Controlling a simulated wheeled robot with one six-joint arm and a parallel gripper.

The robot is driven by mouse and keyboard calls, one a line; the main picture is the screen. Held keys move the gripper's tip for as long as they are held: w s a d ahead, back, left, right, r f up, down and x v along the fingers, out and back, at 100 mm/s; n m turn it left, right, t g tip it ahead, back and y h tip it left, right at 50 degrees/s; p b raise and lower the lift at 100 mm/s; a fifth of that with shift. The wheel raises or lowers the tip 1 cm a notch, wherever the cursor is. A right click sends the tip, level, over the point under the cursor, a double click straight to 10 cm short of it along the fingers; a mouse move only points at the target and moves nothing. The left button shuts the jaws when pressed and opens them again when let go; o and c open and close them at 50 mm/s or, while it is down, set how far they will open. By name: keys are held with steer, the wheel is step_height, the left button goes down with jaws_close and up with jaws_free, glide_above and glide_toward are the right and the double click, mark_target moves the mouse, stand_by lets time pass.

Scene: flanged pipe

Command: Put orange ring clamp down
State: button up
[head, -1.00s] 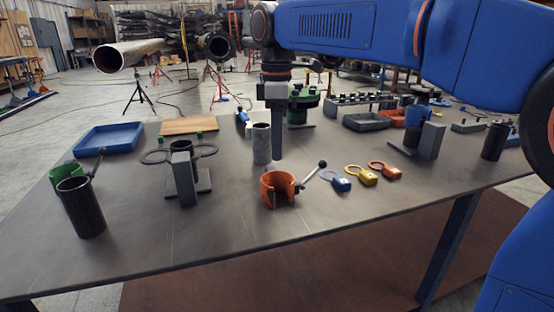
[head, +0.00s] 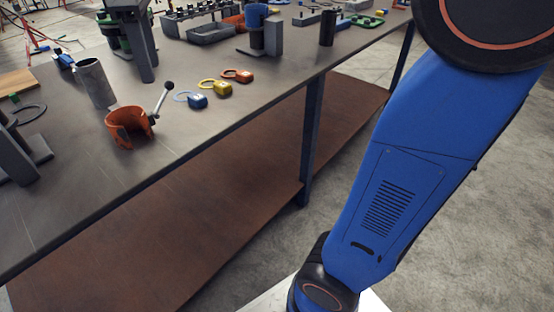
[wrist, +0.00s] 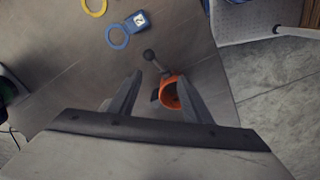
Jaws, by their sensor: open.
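The orange ring clamp (head: 128,130) stands on the grey table (head: 190,130) near its front edge. Its lever with a black ball end sticks up to the right. My gripper (head: 147,78) is above the table, apart from the clamp, and shows behind it in the head view. In the wrist view my gripper (wrist: 162,85) is open with nothing held. The orange ring clamp (wrist: 170,95) lies below it, seen between the fingers and partly hidden by the right one.
A grey pipe piece (head: 96,83) stands just left of the clamp. Blue (head: 197,101), yellow (head: 221,89) and orange (head: 244,76) padlock-like tags lie to its right. A grey upright stand (head: 15,160) is at the left. The front table strip is bare.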

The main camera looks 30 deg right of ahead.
steer(key=s+d+f+m, duration=0.2)
steer(key=s+d+f, duration=0.1)
steer(key=s+d+f+m+t, duration=0.1)
steer(key=s+d+f+m, duration=0.1)
steer(key=s+d+f, duration=0.1)
steer(key=s+d+f+m, duration=0.2)
steer(key=s+d+f, duration=0.1)
steer(key=d, duration=0.2)
steer(key=shift+s+d+m+t, duration=0.15)
steer(key=shift+m+t, duration=0.15)
steer(key=shift+t, duration=0.1)
steer(key=s+d+f+m+t, duration=0.1)
steer(key=s+d+f+m, duration=0.2)
steer(key=s+f, duration=0.2)
steer(key=s+d+f+m+t, duration=0.1)
steer(key=s+d+f+m, duration=0.3)
steer(key=f, duration=0.5)
steer(key=shift+s+f, duration=0.3)
steer(key=shift+s, duration=0.8)
